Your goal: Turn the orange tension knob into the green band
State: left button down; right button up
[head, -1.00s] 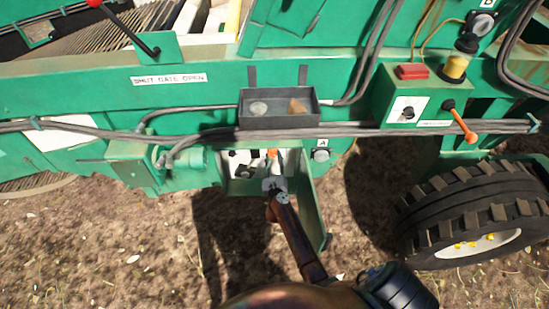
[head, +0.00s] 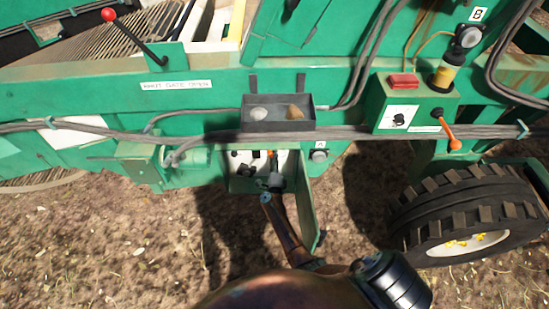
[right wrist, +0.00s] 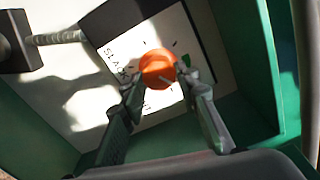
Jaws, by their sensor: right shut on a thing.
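The orange tension knob (right wrist: 158,67) sits on a white dial plate inside an open green box. In the right wrist view, my right gripper (right wrist: 156,78) has one finger on each side of the knob and is shut on it. A pale line shows on the knob's lower right face. A small green mark (right wrist: 186,61), apparently part of the green band, shows right of the knob, partly hidden by a fingertip. In the head view my right gripper (head: 273,180) reaches into the box, and only a bit of orange shows above it. My left gripper is not in view.
The box's open door (head: 307,205) hangs at the right of my right gripper. A grey tray (head: 278,124) and cables lie just above the box. An orange-handled lever (head: 447,128) and a large tyre (head: 465,215) are farther right.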

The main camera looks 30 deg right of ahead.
jog(key=n+p, duration=0.2)
jog(key=n, duration=0.3)
jog(key=shift+n, duration=0.4)
dwell(0.3)
jog(key=o, duration=1.2)
jog(key=shift+c, duration=0.2)
jog(key=shift+r, duration=0.1)
